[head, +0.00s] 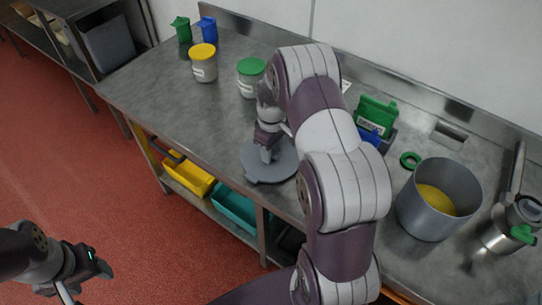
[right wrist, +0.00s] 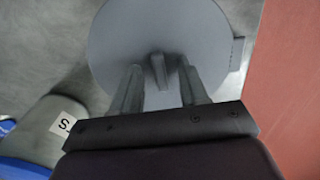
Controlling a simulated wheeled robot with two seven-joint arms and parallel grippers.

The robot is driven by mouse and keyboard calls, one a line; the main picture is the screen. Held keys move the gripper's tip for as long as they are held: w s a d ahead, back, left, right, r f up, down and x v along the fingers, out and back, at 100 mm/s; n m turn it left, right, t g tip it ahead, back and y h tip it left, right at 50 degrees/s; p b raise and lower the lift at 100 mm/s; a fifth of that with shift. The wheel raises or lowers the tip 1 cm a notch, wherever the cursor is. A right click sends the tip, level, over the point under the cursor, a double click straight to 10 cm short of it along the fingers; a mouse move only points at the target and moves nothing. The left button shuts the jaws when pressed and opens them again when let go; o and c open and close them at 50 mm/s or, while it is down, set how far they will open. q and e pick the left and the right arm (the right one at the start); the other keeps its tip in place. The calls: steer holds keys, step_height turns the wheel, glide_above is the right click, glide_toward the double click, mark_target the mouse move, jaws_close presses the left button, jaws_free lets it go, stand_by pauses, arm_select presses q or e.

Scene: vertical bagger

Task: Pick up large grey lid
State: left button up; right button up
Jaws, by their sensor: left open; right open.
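The large grey lid (head: 258,168) is a flat round disc lying on the steel table near its front edge, partly hidden by my right arm in the head view. In the right wrist view the lid (right wrist: 118,35) fills the upper middle, with a small upright handle (right wrist: 158,68) at its centre. My right gripper (right wrist: 162,80) is open, one finger on each side of the handle. In the head view the right gripper (head: 268,152) is right over the lid. My left gripper (head: 98,265) is open and empty, over the red floor, away from the table.
A yellow-lidded jar (head: 203,65) and a green-lidded jar (head: 250,80) stand behind the lid. A grey pot (head: 428,210) with yellow contents is at the right, near a green ring (head: 410,160). Yellow (head: 190,178) and teal (head: 235,209) bins sit under the table.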

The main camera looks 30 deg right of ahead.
steer(key=shift+w+a+f, duration=0.15)
steer(key=shift+w+f, duration=0.1)
steer(key=shift+s, duration=0.1)
jaws_close()
steer(key=shift+r, duration=0.1)
